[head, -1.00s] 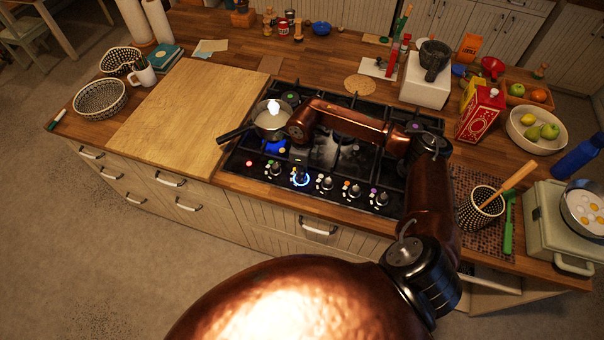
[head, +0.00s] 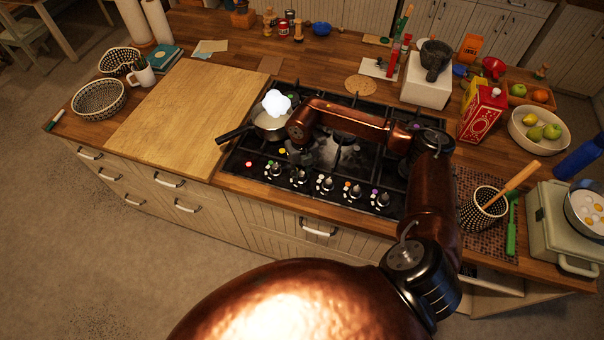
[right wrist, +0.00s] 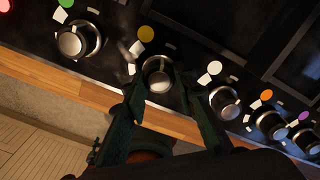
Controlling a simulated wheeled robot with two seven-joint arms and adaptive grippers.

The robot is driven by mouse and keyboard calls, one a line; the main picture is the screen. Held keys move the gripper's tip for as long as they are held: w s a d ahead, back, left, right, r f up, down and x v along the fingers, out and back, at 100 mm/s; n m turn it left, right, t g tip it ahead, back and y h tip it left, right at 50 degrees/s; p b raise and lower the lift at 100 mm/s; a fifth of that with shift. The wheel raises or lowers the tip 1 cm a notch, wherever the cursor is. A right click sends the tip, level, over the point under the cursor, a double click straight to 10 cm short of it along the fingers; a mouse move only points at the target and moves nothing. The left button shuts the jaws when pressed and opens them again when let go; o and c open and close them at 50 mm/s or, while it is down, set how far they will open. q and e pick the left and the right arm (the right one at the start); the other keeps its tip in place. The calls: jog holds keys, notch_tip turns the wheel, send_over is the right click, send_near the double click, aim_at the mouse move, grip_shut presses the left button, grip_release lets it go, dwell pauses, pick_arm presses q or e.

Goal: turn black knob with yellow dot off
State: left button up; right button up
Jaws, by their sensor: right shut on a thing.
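The knob with the yellow dot (right wrist: 146,34) is a dark, round knob with a silver cap (right wrist: 158,75). It sits on the front panel of the black stove (head: 395,160). The fingers of my right gripper (right wrist: 162,92) are closed around it, one on each side, in the right wrist view. In the head view my right gripper (head: 300,164) reaches down to the panel from above, and its fingertips are too small to make out. No blue ring shows around the knob. My left gripper is not in view.
Neighbouring knobs stand close on both sides, such as one by a green dot (right wrist: 78,42) and one by a white dot (right wrist: 223,103). A wooden board (head: 185,115) lies left.

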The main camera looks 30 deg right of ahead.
jog(key=shift+w+m, duration=0.15)
jog(key=shift+m, duration=1.15)
jog(key=shift+d+m, duration=0.1)
jog(key=shift+m, duration=0.2)
jog(key=shift+r, duration=0.1)
jog(key=o, duration=1.2)
jog(key=shift+c, duration=0.2)
notch_tip(320, 180, up, 12)
